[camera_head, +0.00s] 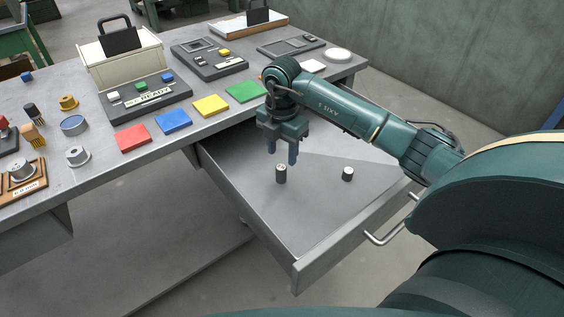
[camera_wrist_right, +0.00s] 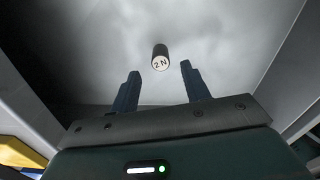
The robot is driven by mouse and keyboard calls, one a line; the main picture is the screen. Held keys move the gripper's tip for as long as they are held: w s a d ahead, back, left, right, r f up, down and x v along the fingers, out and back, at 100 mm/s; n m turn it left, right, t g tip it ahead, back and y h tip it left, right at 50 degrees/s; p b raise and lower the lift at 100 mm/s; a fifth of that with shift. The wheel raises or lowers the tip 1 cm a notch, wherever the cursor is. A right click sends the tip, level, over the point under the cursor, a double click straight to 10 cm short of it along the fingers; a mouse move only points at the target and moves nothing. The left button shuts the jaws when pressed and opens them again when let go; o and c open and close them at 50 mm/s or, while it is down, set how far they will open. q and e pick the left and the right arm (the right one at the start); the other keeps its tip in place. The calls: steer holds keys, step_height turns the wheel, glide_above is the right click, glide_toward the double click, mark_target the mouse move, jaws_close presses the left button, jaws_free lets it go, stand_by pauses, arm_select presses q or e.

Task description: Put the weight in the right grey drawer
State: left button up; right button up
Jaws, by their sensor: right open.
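The grey drawer (camera_head: 322,240) under the table's right part is pulled open. In the right wrist view a weight marked "2 N" (camera_wrist_right: 160,60) shows just beyond the open fingertips, apart from both. My left gripper is out of view.
The grey tabletop (camera_head: 205,133) holds red (camera_head: 133,137), blue (camera_head: 173,120), yellow (camera_head: 210,105) and green (camera_head: 245,91) squares, a cream box (camera_head: 124,62) and several small parts at left. The drawer's front part is clear. A handle (camera_head: 385,238) sticks out of its front.

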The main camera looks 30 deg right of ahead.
mark_target(282, 166)
step_height(282, 166, up, 6)
steer(key=shift+f, duration=0.15)
stand_by(0.5)
